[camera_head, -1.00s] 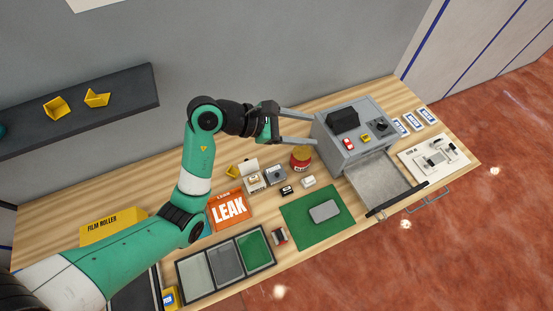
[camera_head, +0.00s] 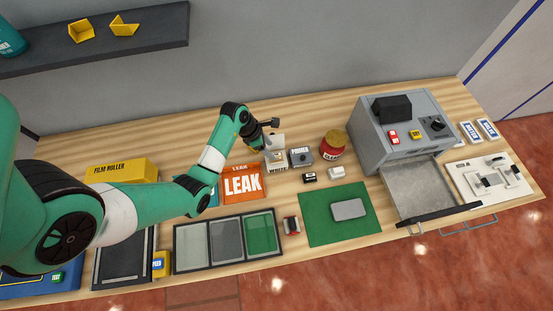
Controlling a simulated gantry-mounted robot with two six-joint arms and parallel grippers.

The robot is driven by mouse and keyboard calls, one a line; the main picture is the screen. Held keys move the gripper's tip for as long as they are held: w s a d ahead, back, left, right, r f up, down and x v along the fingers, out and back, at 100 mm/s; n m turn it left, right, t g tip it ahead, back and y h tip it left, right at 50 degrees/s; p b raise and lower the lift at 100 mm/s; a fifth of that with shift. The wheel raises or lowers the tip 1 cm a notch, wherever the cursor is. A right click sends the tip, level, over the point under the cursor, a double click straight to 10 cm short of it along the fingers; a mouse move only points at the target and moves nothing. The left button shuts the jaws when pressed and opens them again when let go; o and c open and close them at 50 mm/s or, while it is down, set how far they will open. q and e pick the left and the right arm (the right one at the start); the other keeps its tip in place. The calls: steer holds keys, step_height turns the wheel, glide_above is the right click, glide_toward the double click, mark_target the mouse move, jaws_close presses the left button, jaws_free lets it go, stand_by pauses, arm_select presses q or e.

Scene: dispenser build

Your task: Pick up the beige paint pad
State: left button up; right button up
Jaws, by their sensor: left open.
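A small pale, off-white block (camera_head: 337,173) lies on the wooden bench beside a small black block (camera_head: 309,177). It looks the closest to a beige paint pad, but its exact shade is hard to tell. My left gripper (camera_head: 271,141) is open, up and to the left of it, and apart from it. The gripper is over or close to a pale labelled box (camera_head: 278,164), partly hiding it; I cannot tell whether they touch. My right gripper is not in view.
A grey box with a knob (camera_head: 301,158) and a red tin (camera_head: 333,144) stand behind the blocks. An orange LEAK packet (camera_head: 242,184) lies left. A green mat (camera_head: 316,228) lies in front with a grey plate. A grey machine (camera_head: 372,150) with an open drawer stands right.

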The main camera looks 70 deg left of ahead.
mark_target(276, 155)
arm_select(q)
steer(key=b+x, duration=0.2)
steer(key=x, duration=0.3)
steer(key=shift+f, duration=0.15)
jaws_close()
